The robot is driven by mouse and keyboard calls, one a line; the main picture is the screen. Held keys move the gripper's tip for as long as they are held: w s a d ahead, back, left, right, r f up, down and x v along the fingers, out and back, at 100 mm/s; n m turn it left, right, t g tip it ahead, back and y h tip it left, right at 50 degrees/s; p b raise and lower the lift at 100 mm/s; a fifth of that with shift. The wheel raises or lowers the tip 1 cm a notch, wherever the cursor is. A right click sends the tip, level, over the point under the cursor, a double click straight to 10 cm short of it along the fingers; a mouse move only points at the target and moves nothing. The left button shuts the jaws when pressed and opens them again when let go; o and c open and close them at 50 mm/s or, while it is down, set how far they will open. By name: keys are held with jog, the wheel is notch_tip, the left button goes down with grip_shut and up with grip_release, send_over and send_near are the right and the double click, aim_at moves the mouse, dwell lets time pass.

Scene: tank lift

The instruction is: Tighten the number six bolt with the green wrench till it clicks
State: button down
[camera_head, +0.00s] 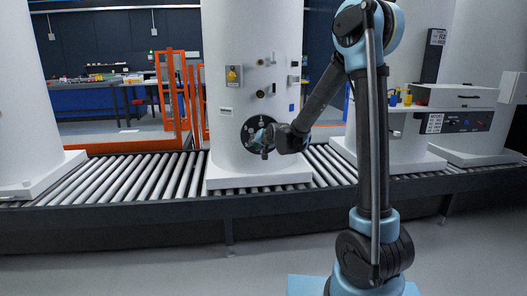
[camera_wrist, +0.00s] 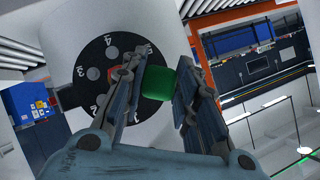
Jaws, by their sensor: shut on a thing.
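A white tank (camera_head: 240,60) stands on the conveyor and carries a round black disc with bolts, low on its front; the disc shows in the wrist view (camera_wrist: 90,68) with numbers around its edge, of which 2, 3, 4 and 5 seem readable. My gripper (camera_wrist: 160,75) is shut on the green wrench (camera_wrist: 160,83), of which only a green block shows between the fingers. In the head view my gripper (camera_head: 264,140) is at the disc and covers part of it. A small red part shows beside the left finger. The number six bolt and the wrench's working end cannot be made out.
The roller conveyor (camera_head: 110,180) runs across the front. Another white tank (camera_head: 25,100) stands at the left. An orange frame (camera_head: 175,100) is behind the conveyor. White machine housings (camera_head: 460,100) stand at the right. The floor in front is clear.

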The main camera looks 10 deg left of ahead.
jog(key=shift+w, duration=0.1)
dwell(0.3)
jog(key=shift+w+a, duration=0.25)
jog(key=shift+w, duration=0.65)
jog(key=shift+w+a, duration=0.25)
jog(key=shift+w, duration=0.65)
jog(key=shift+w+a, duration=0.25)
jog(key=shift+w, duration=0.65)
jog(key=shift+w+a, duration=0.1)
jog(key=shift+w, duration=0.05)
